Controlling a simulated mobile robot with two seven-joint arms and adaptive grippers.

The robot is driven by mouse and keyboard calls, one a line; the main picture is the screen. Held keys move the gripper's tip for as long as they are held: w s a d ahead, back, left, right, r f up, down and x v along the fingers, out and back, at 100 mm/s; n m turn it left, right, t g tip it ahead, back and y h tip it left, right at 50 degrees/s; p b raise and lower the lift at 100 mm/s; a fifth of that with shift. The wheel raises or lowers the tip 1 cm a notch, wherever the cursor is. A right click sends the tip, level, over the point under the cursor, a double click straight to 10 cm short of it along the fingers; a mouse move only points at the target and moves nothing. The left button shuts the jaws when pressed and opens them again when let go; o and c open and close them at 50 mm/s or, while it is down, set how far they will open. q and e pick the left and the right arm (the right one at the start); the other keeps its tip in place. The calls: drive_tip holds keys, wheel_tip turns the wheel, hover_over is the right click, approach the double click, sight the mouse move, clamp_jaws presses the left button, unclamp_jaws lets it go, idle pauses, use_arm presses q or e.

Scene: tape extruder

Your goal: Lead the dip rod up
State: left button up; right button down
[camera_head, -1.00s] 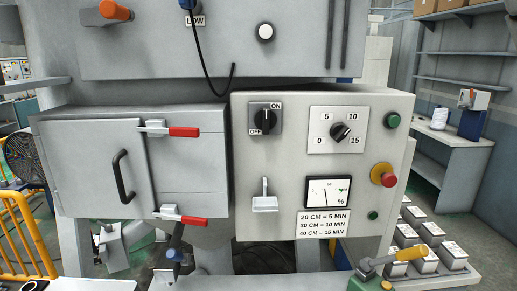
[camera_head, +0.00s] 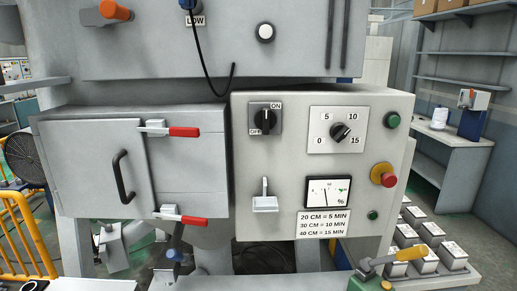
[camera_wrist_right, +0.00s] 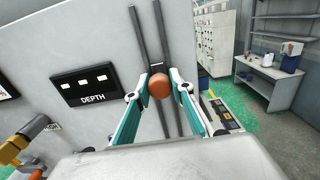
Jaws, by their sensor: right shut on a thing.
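In the right wrist view, a round orange-brown knob (camera_wrist_right: 159,88), which looks like the dip rod's handle, sits in front of two dark vertical rails (camera_wrist_right: 142,35) on the grey machine face. My right gripper (camera_wrist_right: 159,82) is shut on this knob, a teal-and-white finger on each side. The rod behind or below the knob is hidden. In the head view, the rails' lower ends show at the top right of the upper grey panel (camera_head: 331,35). The knob and both my grippers are outside the head view.
A black DEPTH display (camera_wrist_right: 86,86) is left of the rails. The head view shows a control box (camera_head: 290,180) with switches and a dial, and a closed grey door (camera_head: 98,165) with red-handled latches. Shelves and a bench (camera_head: 445,130) stand at the right.

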drive_tip(key=shift+r, duration=3.25)
drive_tip(key=c, duration=1.7)
unclamp_jaws()
